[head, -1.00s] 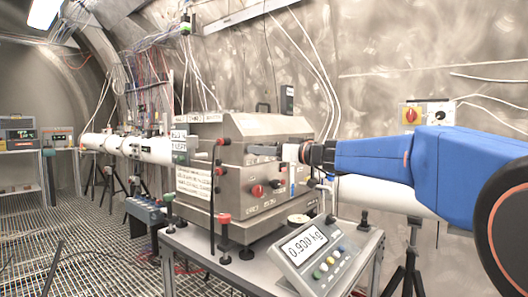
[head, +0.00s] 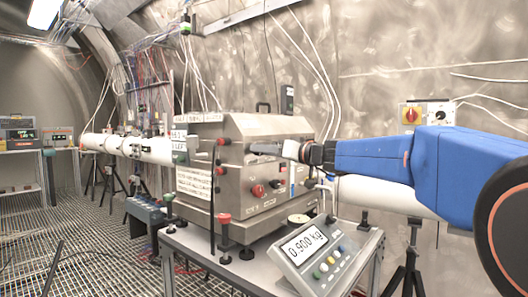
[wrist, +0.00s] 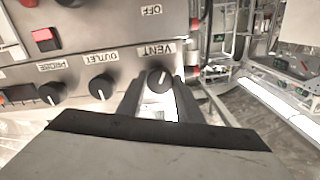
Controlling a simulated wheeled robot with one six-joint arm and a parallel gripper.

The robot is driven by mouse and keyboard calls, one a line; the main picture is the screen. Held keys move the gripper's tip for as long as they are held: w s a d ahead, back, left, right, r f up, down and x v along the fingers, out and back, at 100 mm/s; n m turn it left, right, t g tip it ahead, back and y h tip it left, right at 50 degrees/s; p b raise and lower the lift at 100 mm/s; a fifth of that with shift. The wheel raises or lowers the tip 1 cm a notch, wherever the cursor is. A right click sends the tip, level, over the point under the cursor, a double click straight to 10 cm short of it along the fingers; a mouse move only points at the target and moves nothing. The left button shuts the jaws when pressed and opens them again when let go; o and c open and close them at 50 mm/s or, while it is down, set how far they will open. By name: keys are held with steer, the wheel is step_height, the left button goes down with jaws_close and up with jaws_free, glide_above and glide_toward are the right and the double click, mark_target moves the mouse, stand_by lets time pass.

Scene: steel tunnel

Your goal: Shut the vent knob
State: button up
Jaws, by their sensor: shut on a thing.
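The vent knob (wrist: 160,80) is a round black knob with a white pointer line, on the steel panel beside the VENT label (wrist: 154,49), which reads upside down in the wrist view. Its pointer line is slanted. My gripper (wrist: 158,92) has one finger on each side of the knob and is shut on it. In the head view my gripper (head: 266,149) is against the front of the steel box (head: 246,175), and it hides the vent knob.
Knobs labelled OUTLET (wrist: 101,87) and PROBE (wrist: 52,93) sit in a row beside the vent knob. A scale display (head: 308,250) reading 0.900 kg stands in front of the box.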

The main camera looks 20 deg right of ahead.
steer(key=shift+f+m, duration=0.15)
steer(key=shift+m, duration=15.15)
steer(key=o, duration=1)
steer(key=shift+o, duration=0.2)
steer(key=v, duration=1.7)
steer(key=shift+s+d, duration=0.15)
